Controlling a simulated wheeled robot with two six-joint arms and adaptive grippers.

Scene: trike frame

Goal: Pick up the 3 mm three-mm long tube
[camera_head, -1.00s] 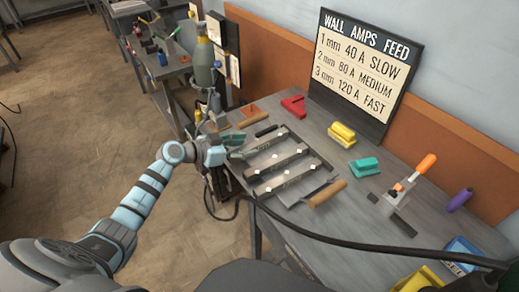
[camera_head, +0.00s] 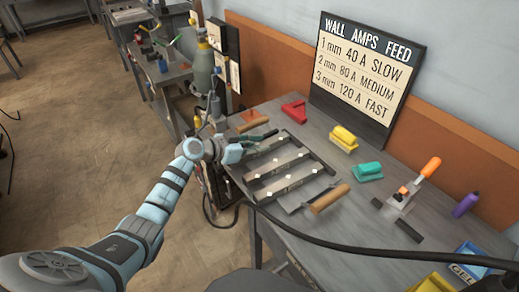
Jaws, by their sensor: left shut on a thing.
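Several long grey tubes or bars with white marks lie side by side on a dark rack (camera_head: 290,172) on the workbench; the writing on them is too small to read, so I cannot tell which is the 3 mm one. My left gripper (camera_head: 243,148) is at the far left end of the rack, low over the bench. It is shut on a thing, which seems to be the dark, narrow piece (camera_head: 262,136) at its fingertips. The fingers and the hold are small and partly hidden. My right gripper is not in view.
The workbench (camera_head: 350,235) also bears a wooden-handled tool (camera_head: 328,198), a yellow block (camera_head: 343,140), a teal block (camera_head: 367,171), a red piece (camera_head: 295,110) and an orange-handled clamp (camera_head: 420,180). A black cable (camera_head: 330,246) crosses the front. A gas bottle (camera_head: 203,70) stands behind.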

